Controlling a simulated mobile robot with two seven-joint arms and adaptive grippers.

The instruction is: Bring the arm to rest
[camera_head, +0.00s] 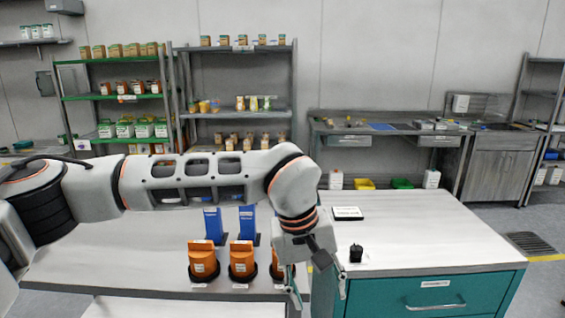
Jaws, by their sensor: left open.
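My left arm reaches across the picture from the left, and its wrist bends down at the middle. My left gripper (318,283) points downward at the near left corner of the teal cabinet, beside the white bench. Its fingers are apart and nothing shows between them. My right gripper is not in view.
Orange containers (203,260) in dark round holders and blue upright pieces (213,224) stand on the white bench (110,265), left of the gripper. A small black object (356,253) and a dark-framed label plate (347,213) sit on the teal cabinet (440,238). Its right half is clear.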

